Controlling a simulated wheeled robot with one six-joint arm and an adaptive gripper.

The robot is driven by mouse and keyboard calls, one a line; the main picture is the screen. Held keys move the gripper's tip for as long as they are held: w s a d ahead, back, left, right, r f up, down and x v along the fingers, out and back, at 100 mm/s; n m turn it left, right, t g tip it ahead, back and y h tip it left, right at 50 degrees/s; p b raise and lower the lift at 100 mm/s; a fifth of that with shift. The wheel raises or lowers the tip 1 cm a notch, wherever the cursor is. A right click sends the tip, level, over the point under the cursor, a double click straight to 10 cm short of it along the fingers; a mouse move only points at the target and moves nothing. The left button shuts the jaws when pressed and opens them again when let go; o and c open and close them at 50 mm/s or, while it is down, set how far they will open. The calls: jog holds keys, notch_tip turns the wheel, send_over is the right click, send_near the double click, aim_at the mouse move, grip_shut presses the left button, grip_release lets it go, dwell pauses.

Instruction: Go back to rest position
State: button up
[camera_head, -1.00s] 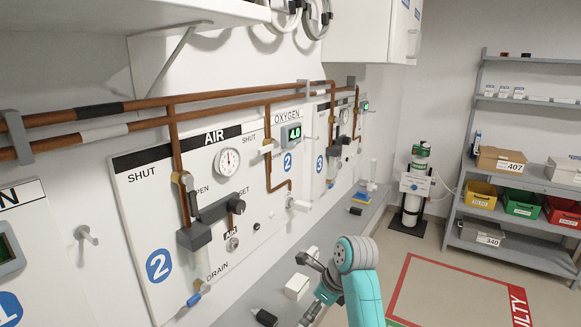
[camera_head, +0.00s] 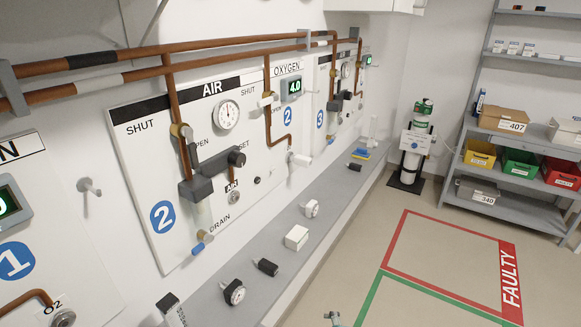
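Only a small teal piece of my arm shows at the bottom edge of the head view, right of the middle. My gripper's fingers are not in view, so I cannot see whether they hold anything. No part of my arm touches the wall panel (camera_head: 215,165) or the grey ledge (camera_head: 345,190).
On the ledge lie a white box (camera_head: 297,237), a black fitting (camera_head: 265,267) and two round gauges, one of them a near gauge (camera_head: 233,292). A gas cylinder (camera_head: 410,160) and a shelf rack (camera_head: 520,205) stand beyond. The floor marked FAULTY (camera_head: 450,262) is clear.

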jog(key=s+d+f+n+t+h, duration=0.1)
jog(key=s+d+f+n+t, duration=0.2)
jog(key=s, duration=0.9)
jog(key=s+d+n+t+h, duration=0.1)
jog(key=s+d+n, duration=0.3)
jog(key=s, duration=0.7)
jog(key=s+d+r+n+t+h, duration=0.1)
jog(key=s+r+n+t, duration=0.3)
jog(key=s+r+n, duration=0.7)
jog(key=s+r, duration=0.7)
jog(key=s, duration=0.2)
jog(key=shift+d, duration=0.15)
